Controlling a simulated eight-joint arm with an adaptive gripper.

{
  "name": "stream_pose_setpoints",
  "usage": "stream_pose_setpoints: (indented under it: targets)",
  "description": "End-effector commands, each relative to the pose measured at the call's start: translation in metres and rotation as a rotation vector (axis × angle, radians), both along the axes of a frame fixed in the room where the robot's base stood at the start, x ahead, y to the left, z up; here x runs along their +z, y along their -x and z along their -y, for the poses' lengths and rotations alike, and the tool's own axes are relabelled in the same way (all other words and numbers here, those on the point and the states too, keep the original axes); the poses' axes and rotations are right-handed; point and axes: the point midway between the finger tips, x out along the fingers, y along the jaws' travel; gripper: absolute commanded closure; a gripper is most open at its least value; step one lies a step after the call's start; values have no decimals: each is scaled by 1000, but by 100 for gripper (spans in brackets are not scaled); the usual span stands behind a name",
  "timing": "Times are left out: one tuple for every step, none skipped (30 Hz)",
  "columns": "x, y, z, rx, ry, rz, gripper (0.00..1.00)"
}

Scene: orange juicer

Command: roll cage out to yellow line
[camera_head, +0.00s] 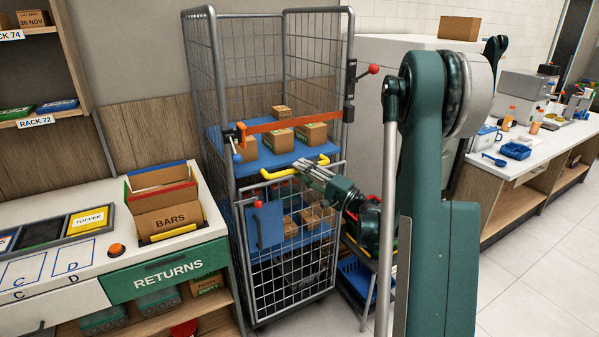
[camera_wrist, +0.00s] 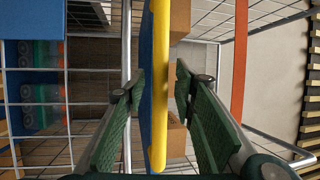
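The roll cage (camera_head: 219,80) is a tall grey wire cage with blue shelves, standing upright against the wall. It carries several brown boxes (camera_head: 283,140). An orange bar (camera_head: 265,126) crosses its front, and a yellow handle (camera_head: 279,174) sits below. My gripper (camera_head: 306,170) is at the front of the cage, by the yellow handle. In the wrist view, the yellow handle (camera_wrist: 159,100) runs between the two fingers of my gripper (camera_wrist: 160,75), with a gap at least on the right side. The fingers are open. No yellow floor line is visible.
A counter with a BARS box (camera_head: 165,218) and a RETURNS panel (camera_head: 170,273) stands close on the cage's left. A blue crate (camera_head: 357,275) is low at its right. A worktop (camera_head: 520,165) stands farther right. Tiled floor (camera_head: 530,290) at lower right is clear.

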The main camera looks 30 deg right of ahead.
Motion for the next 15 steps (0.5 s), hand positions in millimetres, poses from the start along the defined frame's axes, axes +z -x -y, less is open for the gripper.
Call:
stream_pose_setpoints:
  targets:
    - [0, -4, -2, 1, 0, 0, 72]
    - [1, -6, -3, 1, 0, 0, 72]
    - [1, -7, -3, 0, 0, 0, 72]
    - [1, -9, -4, 0, 0, 0, 72]
    - [2, -10, -4, 0, 0, 0, 72]
    - [2, -11, -5, -1, 0, 0, 72]
    - [2, -11, -5, -1, 0, 0, 72]
    - [2, -11, -5, -1, 0, 0, 72]
    - [2, -12, -5, -1, 0, 0, 72]
    - [2, -12, -5, -1, 0, 0, 72]
    - [3, -12, -5, -1, 0, 0, 72]
    - [2, -12, -5, -1, 0, 0, 72]
    - [2, -12, -5, -1, 0, 0, 72]
    - [3, -12, -5, -1, 0, 0, 72]
    - [2, -12, -5, -1, 0, 0, 72]
